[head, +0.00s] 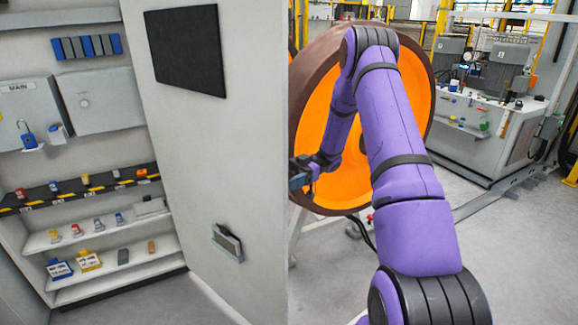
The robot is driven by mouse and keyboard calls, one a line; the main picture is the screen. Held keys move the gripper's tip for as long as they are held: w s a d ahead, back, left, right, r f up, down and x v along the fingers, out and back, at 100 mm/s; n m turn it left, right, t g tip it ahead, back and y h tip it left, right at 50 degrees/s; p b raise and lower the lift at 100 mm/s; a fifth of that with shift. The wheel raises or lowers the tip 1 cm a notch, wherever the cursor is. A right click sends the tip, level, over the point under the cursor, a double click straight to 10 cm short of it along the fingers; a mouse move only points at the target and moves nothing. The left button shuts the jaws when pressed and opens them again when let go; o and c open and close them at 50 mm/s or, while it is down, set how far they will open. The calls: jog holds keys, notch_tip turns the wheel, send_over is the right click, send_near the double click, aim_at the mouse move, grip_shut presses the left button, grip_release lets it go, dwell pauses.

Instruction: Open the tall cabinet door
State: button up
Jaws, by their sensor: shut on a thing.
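The tall cabinet (72,294) stands at the left, with its lit shelves exposed. Its door (190,160) stands wide open, swung out to the right of the shelves. A black panel and a small pocket show on the face toward me. My gripper (299,181) is at the door's free right edge, at about mid-height. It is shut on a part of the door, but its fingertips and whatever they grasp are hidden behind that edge. No handle shows on the visible face.
Small items and padlocks sit on the cabinet shelves (100,235). A large orange wheel (412,120) with a brown rim stands behind my arm. A grey machine bench (470,125) is at the back right. Grey floor (530,255) is clear at the right.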

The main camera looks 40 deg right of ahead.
jog(key=shift+w+d+f, duration=0.1)
jog(key=shift+w+d, duration=0.3)
jog(key=shift+d, duration=0.3)
jog(key=shift+c, duration=1.3)
jog(key=w+d, duration=0.4)
jog(key=w, duration=0.2)
jog(key=shift+d+r, duration=0.2)
jog(key=shift+d, duration=0.2)
jog(key=o, duration=0.5)
jog(key=shift+w+d+r, duration=0.1)
jog(key=shift+w+d, duration=0.5)
jog(key=shift+w, duration=0.15)
